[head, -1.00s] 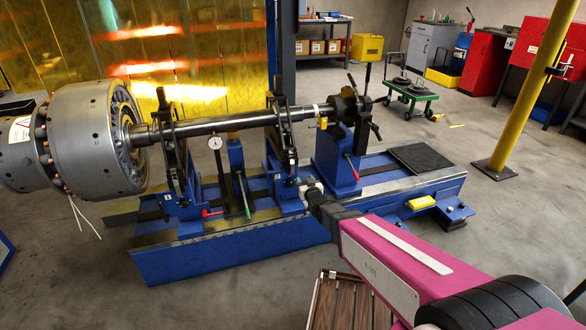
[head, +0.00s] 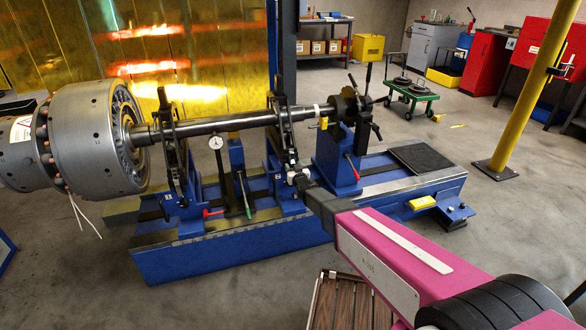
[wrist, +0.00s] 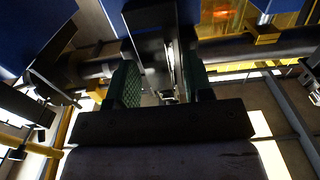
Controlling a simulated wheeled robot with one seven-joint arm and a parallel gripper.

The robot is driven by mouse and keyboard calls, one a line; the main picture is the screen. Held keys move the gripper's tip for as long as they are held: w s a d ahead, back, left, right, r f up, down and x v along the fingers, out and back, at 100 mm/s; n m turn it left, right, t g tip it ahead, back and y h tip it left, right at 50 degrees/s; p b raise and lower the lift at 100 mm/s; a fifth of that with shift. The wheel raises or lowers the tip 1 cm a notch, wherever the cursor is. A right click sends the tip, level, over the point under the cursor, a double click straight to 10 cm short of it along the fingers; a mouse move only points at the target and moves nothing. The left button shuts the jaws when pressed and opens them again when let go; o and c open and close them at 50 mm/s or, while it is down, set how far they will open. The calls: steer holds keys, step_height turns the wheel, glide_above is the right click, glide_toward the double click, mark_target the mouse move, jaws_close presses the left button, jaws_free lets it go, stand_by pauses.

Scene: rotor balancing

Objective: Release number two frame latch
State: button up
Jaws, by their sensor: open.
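The right-hand bearing frame (head: 272,112) stands around the long shaft (head: 225,122) on a blue pedestal (head: 283,196). I take it as the number two frame; its label is too small to read. My gripper (head: 296,177) is at the near side of this frame, just below the shaft, and hides its lower front, where the latch seems to be. In the wrist view my gripper (wrist: 163,88) is open, with a dark upright bar (wrist: 152,45) between and beyond its green-padded fingers. I cannot tell whether they touch it.
The left frame (head: 172,135) also surrounds the shaft, beside the large grey rotor (head: 95,140). A dial gauge (head: 215,142) and a green-handled lever (head: 246,205) stand between the frames. A red-handled lever (head: 353,168) is right of my gripper.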

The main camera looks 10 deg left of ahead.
steer(key=shift+w+a, duration=0.1)
steer(key=shift+w, duration=0.05)
jaws_close()
